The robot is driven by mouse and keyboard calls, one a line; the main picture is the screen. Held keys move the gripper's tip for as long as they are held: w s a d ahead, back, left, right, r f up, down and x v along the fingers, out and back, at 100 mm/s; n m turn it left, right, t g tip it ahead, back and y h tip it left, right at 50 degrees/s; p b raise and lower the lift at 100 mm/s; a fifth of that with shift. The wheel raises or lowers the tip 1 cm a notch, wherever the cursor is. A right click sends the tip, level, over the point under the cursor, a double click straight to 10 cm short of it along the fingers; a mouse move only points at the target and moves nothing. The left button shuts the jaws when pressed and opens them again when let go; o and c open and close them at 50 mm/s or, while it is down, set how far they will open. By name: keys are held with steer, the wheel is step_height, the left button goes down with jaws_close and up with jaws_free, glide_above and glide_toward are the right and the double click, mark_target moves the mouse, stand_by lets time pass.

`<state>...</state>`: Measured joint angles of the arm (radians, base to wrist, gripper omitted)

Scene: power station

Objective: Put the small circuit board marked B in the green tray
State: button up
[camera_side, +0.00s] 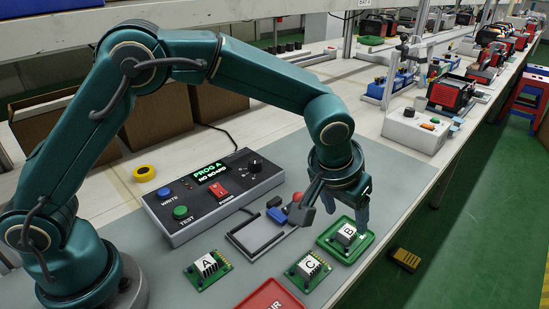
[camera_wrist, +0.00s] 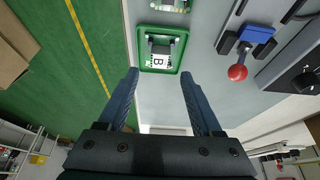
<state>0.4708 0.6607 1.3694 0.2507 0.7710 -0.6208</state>
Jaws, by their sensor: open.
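The small circuit board marked B (camera_side: 346,233) sits in the green tray (camera_side: 332,252) at the right of the grey mat. In the wrist view, board B (camera_wrist: 160,58) lies within the rim of the tray (camera_wrist: 182,66), ahead of my fingers. My gripper (camera_side: 345,205) is above and behind the tray in the side view, pointing down. Its two fingers (camera_wrist: 160,92) are spread apart with nothing between them. Board C (camera_side: 309,267) and board A (camera_side: 207,268) lie on the mat to the left of the tray.
A programmer box (camera_side: 213,195) shows "PROG A NO BOARD". A fixture with a red-knobbed lever (camera_side: 297,197) stands close left of my gripper. A red tray (camera_side: 271,297) is at the front edge. Yellow tape (camera_side: 144,173) lies at the back left. The table edge is just right of the green tray.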

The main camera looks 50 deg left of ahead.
steer(key=s+a+r, duration=1)
steer(key=r, duration=0.2)
steer(key=s+a+f, duration=0.1)
steer(key=s+a, duration=0.1)
steer(key=s, duration=0.3)
steer(key=s+a+f+t, duration=0.1)
steer(key=s+a+f, duration=0.1)
steer(key=s, duration=0.3)
steer(key=shift+s+a, duration=0.4)
